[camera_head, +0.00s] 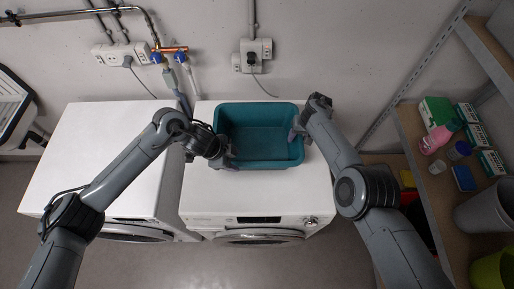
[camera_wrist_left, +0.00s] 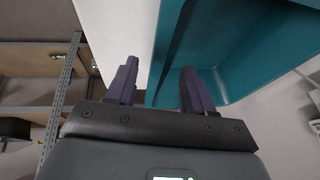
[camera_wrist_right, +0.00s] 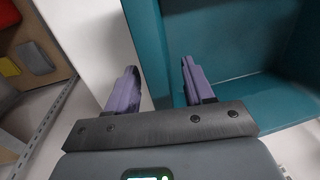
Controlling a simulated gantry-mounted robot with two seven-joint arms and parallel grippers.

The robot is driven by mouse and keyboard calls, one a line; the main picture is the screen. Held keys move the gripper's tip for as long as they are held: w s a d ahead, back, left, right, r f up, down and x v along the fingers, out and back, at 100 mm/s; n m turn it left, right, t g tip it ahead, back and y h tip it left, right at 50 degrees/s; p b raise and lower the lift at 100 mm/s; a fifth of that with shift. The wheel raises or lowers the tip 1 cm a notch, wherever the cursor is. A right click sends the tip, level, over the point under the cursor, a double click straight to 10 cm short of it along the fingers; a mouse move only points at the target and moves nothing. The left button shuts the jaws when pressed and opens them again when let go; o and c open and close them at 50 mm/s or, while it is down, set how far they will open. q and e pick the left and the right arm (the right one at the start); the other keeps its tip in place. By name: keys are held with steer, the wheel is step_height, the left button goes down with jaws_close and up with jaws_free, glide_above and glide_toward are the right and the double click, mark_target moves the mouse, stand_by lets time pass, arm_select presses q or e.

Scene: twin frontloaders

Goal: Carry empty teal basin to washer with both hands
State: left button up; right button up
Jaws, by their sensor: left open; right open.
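The teal basin (camera_head: 260,138) stands upright and empty on top of the right white machine (camera_head: 255,190). My left gripper (camera_head: 231,157) is at the basin's left side, near its front corner. In the left wrist view its open fingers (camera_wrist_left: 160,66) lie on either side of the basin wall (camera_wrist_left: 210,40), one over the inside. My right gripper (camera_head: 297,130) is at the basin's right side. In the right wrist view its open fingers (camera_wrist_right: 160,66) also straddle the basin wall (camera_wrist_right: 152,45). Neither gripper is closed on the wall.
A second white machine (camera_head: 105,150) stands to the left, its top clear. Wall pipes and a valve (camera_head: 170,52) and a socket (camera_head: 253,55) are behind. A shelf (camera_head: 430,185) at the right holds boxes, a pink bottle (camera_head: 437,138) and a grey bin (camera_head: 485,212).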

steer(key=shift+r, duration=0.25)
arm_select(q)
steer(key=v, duration=0.3)
steer(key=shift+s+a+r, duration=0.1)
steer(key=shift+a+r, duration=0.1)
steer(key=shift+r, duration=0.15)
arm_select(e)
step_height(320, 180, up, 11)
steer(key=d, duration=0.2)
steer(key=shift+r, duration=0.2)
steer(key=shift+f, duration=0.1)
